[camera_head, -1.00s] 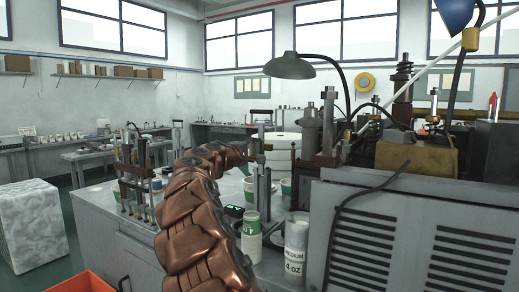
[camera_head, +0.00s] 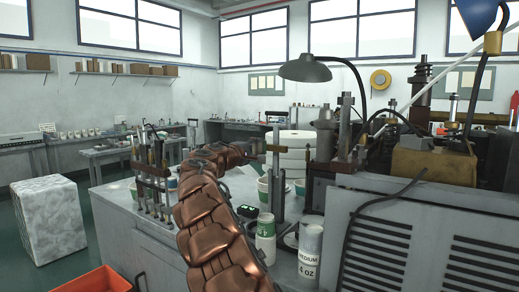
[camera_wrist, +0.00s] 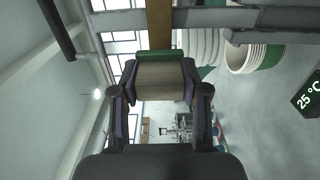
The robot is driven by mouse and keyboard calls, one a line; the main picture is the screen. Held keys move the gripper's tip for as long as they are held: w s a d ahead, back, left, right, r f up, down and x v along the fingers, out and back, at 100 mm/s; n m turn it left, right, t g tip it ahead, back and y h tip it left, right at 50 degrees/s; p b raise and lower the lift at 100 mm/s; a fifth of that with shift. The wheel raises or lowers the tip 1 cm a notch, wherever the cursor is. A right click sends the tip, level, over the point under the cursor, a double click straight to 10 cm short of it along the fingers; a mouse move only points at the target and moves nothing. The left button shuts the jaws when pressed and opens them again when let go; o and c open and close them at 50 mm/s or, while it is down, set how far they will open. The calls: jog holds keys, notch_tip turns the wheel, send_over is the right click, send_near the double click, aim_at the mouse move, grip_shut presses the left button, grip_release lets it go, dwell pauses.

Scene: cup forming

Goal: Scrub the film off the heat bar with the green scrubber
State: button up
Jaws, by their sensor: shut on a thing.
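In the wrist view my gripper (camera_wrist: 160,92) is shut on the green scrubber (camera_wrist: 160,54), a beige block with a green pad on its far face. The pad points at a brown bar (camera_wrist: 159,24), which looks like the heat bar and crosses grey metal rails. The pad lies close to the bar or against it; I cannot tell whether they touch. No film can be made out on the bar.
A small display (camera_head: 247,211) reads 25 °C in the wrist view (camera_wrist: 308,95). White-and-green cups (camera_wrist: 250,58) stand nearby. Labelled containers (camera_head: 310,250) stand at the bench front. A metal stand (camera_head: 150,170) is left of my arm; a louvred housing (camera_head: 400,235) fills the right.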

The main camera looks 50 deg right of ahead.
jog(key=shift+f, duration=0.1)
jog(key=shift+a+b, duration=0.5)
jog(key=shift+a, duration=0.45)
jog(key=shift+s+a+b, duration=0.15)
jog(key=shift+a+b, duration=0.45)
jog(key=shift+a, duration=1.35)
jog(key=shift+a, duration=0.15)
jog(key=shift+a+b, duration=0.35)
jog(key=shift+a, duration=1.05)
